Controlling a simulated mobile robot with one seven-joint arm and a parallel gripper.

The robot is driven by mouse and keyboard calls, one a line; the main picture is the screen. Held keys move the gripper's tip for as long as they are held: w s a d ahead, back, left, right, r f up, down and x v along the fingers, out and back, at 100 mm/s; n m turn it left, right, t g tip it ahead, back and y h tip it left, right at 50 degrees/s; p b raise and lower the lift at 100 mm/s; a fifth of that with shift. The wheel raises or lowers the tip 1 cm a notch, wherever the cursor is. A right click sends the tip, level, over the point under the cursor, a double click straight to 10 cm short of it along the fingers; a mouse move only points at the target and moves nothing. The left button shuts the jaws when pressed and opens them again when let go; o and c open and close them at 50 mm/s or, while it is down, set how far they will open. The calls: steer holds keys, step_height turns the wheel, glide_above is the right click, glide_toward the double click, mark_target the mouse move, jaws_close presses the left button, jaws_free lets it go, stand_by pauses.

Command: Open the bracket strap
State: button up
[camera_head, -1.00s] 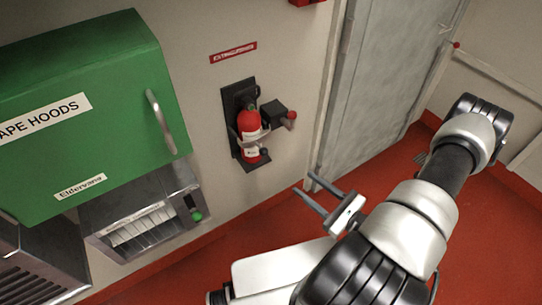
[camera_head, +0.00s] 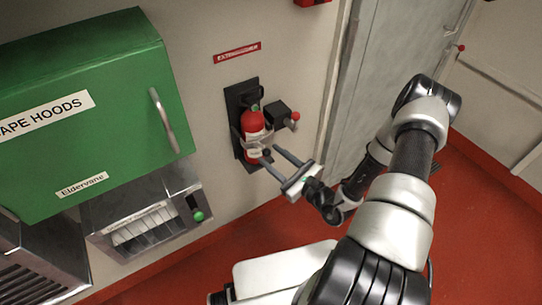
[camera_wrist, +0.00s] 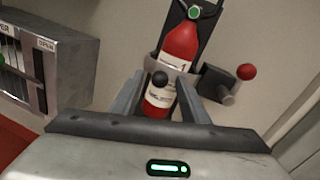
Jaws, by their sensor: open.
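A red fire extinguisher (camera_head: 252,122) stands upright in a dark wall bracket (camera_head: 234,105). A grey strap (camera_head: 250,139) runs around its middle. In the wrist view my gripper (camera_wrist: 160,92) has one finger on each side of the knob's line of sight. I cannot tell whether the fingers touch anything.
A dark box (camera_head: 277,110) with a red ball knob (camera_head: 296,116) sticks out right of the extinguisher. A green cabinet (camera_head: 85,115) with a handle hangs at left above a metal dispenser (camera_head: 145,215). A grey door (camera_head: 385,90) is at right. The red floor is clear.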

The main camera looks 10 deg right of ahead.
steer(key=shift+w+a, duration=0.25)
steer(key=shift+w, duration=0.2)
jaws_close()
